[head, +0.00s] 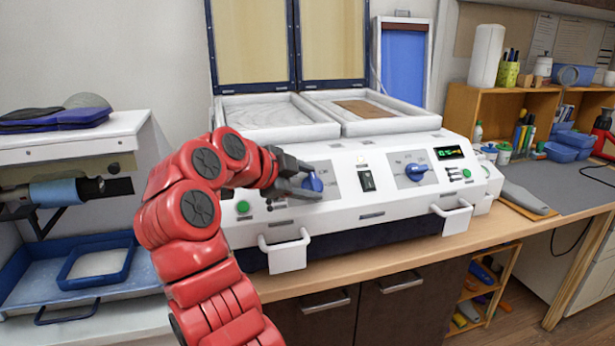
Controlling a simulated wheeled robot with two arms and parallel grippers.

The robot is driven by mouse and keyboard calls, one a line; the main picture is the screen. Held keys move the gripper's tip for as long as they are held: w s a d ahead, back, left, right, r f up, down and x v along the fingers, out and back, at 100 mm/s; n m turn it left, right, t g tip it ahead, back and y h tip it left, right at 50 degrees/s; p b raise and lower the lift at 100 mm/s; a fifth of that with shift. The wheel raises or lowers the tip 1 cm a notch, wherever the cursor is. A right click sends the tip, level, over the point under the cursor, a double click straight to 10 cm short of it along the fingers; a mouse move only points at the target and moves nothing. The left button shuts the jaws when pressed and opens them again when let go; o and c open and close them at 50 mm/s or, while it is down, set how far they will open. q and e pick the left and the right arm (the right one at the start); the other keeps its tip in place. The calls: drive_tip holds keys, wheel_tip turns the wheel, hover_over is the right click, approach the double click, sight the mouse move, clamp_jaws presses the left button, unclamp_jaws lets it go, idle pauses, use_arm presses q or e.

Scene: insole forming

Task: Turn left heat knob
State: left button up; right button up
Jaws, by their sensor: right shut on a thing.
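The left heat knob (314,182) is blue and sits on the sloped white front panel of the forming machine (345,205). My right gripper (308,184), on the red arm, reaches the panel from the left and is shut on this knob. The dark fingers cover part of the knob and its dial marks, so its exact setting is hard to read. A second blue knob (415,171) stands free on the right half of the panel. My left gripper is not in view.
A black switch (367,181) sits between the knobs, and a green button (242,207) lies left of the gripped knob. White handles (287,250) stick out below the panel. A grey mat (577,189) and wooden shelf (459,104) are at right.

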idle(0.5)
drive_tip(key=o, duration=1.4)
drive_tip(key=shift+c, duration=0.2)
drive_tip(key=p+v, duration=0.2)
drive_tip(key=v, duration=1.5)
drive_tip(key=shift+r, duration=0.15)
